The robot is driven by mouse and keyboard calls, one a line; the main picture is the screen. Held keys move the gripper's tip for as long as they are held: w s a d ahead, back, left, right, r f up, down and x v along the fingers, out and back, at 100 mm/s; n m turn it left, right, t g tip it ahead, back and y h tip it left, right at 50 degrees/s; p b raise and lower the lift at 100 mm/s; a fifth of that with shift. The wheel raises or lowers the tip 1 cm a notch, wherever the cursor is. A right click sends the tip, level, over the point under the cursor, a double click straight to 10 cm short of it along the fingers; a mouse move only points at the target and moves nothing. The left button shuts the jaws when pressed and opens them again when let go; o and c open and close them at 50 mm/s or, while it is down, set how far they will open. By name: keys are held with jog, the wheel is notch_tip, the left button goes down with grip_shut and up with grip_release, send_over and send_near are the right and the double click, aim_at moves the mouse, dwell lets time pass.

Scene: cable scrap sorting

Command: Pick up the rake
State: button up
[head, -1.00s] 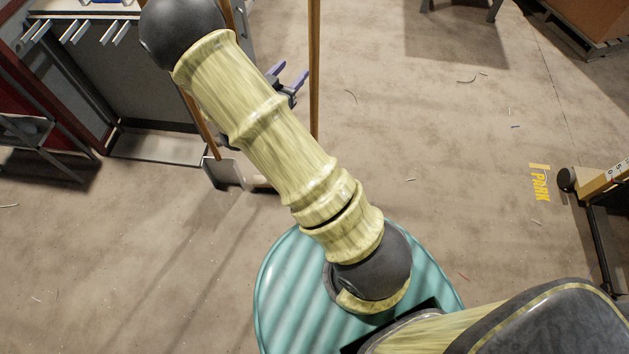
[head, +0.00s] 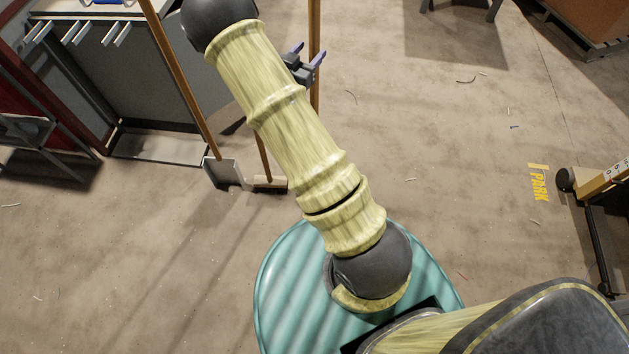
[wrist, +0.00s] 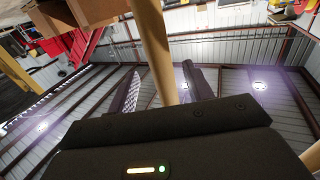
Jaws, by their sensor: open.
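A light wooden pole (head: 314,25) stands upright beside my gripper in the head view; its lower part is hidden behind my arm, so I cannot tell whether it is the rake. No rake head shows. My gripper (head: 318,62) is open at the pole, with its purple-tipped fingers up against or around it. In the wrist view, a wooden pole (wrist: 155,45) runs down into the gap between the two open fingers (wrist: 165,88), nearer the right one. I cannot tell whether it touches either finger.
A shovel (head: 226,173) with a long wooden handle and a broom (head: 270,183) stand just left of my arm. A grey cabinet (head: 150,85) with hooks is behind them. A yellow-marked parking spot (head: 539,183) lies right; the floor between is mostly clear, with small scraps.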

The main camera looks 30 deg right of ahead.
aim_at(311, 47)
jog(key=x, duration=0.4)
jog(key=shift+a, duration=0.1)
jog(key=shift+c, duration=0.4)
grip_shut()
jog(key=shift+r, duration=0.15)
